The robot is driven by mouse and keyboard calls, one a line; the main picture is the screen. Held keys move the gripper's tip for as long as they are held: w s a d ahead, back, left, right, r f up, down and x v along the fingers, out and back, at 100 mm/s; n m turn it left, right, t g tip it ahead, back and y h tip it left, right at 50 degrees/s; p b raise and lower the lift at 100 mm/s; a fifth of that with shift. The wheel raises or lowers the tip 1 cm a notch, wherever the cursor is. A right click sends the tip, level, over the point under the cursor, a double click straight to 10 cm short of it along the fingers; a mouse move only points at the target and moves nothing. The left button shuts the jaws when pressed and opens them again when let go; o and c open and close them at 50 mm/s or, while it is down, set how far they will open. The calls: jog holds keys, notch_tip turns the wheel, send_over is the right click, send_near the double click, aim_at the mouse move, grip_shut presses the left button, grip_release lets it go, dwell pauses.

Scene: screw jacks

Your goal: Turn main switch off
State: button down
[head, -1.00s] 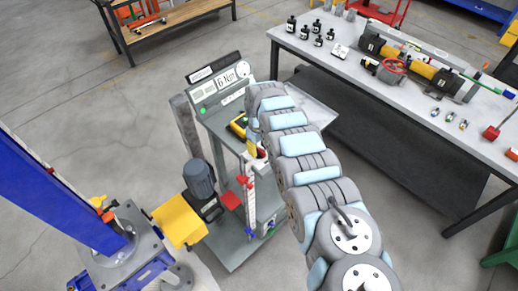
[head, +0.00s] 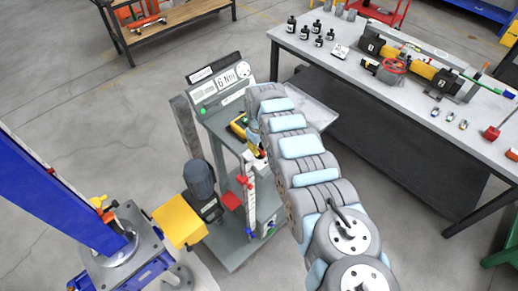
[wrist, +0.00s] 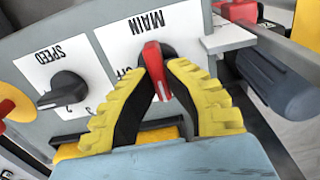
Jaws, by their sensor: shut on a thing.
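The main switch (wrist: 154,68) is a red handle on a black base, on a white plate marked MAIN in the wrist view. The letters OFF show partly beside it, left of the handle. My gripper (wrist: 172,80) has two yellow ribbed fingers with black inner faces, one on each side of the red handle, and is shut on it.
A black SPEED knob (wrist: 68,89) sits left of the main switch. A grey motor (wrist: 278,82) stands to the right in the wrist view. A workbench (head: 350,65) with tools stands at the back right.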

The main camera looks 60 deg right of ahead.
jog(key=shift+m, duration=0.3)
jog(key=m+p, duration=0.2)
jog(key=shift+r+m, duration=0.1)
jog(key=shift+m, duration=0.2)
jog(key=m, duration=0.2)
jog(key=m+b, duration=0.1)
jog(key=m, duration=0.1)
jog(key=shift+f, duration=0.25)
jog(key=m+b, duration=0.4)
jog(key=m, duration=0.1)
jog(key=shift+s+d+f+m+b, duration=0.1)
jog(key=shift+s+f+m+b, duration=0.05)
jog(key=shift+m+b, duration=0.2)
jog(key=m+b, duration=0.4)
jog(key=m, duration=0.1)
jog(key=shift+s, duration=0.2)
jog(key=shift+r+b, duration=0.2)
jog(key=shift+b, duration=0.1)
jog(key=c, duration=1.1)
grip_release()
jog(key=shift+r, duration=0.1)
